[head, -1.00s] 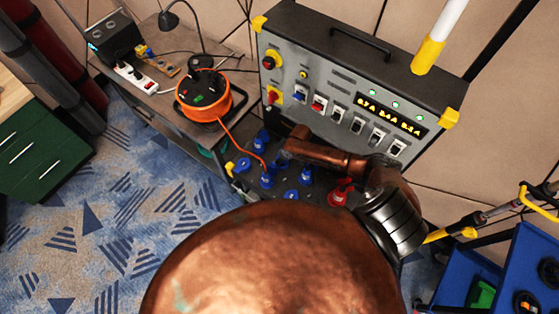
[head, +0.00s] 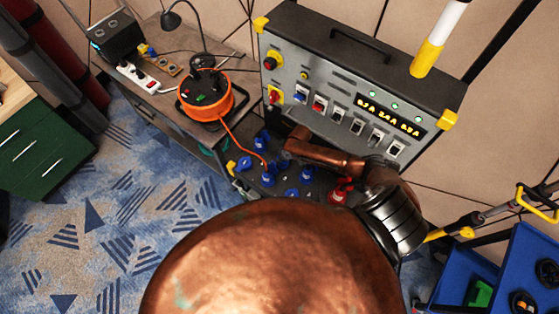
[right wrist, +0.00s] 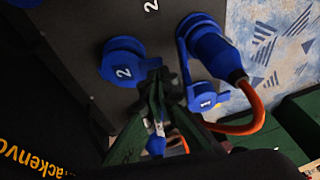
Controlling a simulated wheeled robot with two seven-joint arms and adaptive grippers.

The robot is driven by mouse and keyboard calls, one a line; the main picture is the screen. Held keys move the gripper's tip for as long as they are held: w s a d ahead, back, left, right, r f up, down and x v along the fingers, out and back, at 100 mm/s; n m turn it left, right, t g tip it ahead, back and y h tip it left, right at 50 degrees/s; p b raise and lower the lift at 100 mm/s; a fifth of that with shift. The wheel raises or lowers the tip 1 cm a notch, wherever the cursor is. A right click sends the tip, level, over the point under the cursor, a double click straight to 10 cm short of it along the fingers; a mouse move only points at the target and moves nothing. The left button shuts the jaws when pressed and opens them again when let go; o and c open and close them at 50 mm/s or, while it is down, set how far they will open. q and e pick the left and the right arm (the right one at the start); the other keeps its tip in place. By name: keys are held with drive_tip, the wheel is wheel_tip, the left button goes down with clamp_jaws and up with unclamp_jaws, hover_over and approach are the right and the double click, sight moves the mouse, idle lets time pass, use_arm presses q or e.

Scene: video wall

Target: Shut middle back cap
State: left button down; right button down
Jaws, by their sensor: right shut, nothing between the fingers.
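The dark socket shelf of the grey power box (head: 345,85) carries several blue sockets and caps. A blue cap marked 2 (right wrist: 122,66) shows in the right wrist view. A blue cap marked 1 (right wrist: 203,97) lies beside a blue plug (right wrist: 218,52), also in the head view (head: 268,178). My right gripper (right wrist: 158,78) is shut and empty; its dark green fingertips are beside cap 2, between it and cap 1. In the head view my right gripper (head: 286,160) is mostly hidden by my copper arm. Part of a blue piece shows behind the fingers. My left gripper is out of view.
An orange cable reel (head: 205,95) stands on the side table at left; its cable runs to the blue plug. A red socket (head: 341,190) sits right of the blue ones, near my wrist. A blue cart (head: 510,262) stands at lower right. Carpet is free at left.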

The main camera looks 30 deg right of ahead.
drive_tip(key=shift+d+r+p, duration=0.15)
drive_tip(key=shift+r+p, duration=0.4)
drive_tip(key=shift+r, duration=0.2)
drive_tip(key=r+p, duration=0.2)
drive_tip(key=d+r+p, duration=0.1)
drive_tip(key=shift+w+r, duration=0.25)
drive_tip(key=shift+r, duration=0.05)
drive_tip(key=a+b+v, duration=0.1)
drive_tip(key=v, duration=0.8)
drive_tip(key=b+x, duration=0.3)
drive_tip(key=x, duration=0.1)
drive_tip(key=d+b+x, duration=0.1)
drive_tip(key=b+x, duration=0.2)
drive_tip(key=x, duration=0.2)
drive_tip(key=s+b+x, duration=0.1)
drive_tip(key=b+x, duration=0.3)
drive_tip(key=shift+d+f, duration=0.25)
drive_tip(key=shift+f, duration=0.2)
drive_tip(key=shift+s+a+f, duration=0.1)
drive_tip(key=shift+a+f, duration=0.1)
drive_tip(key=shift+f, duration=0.6)
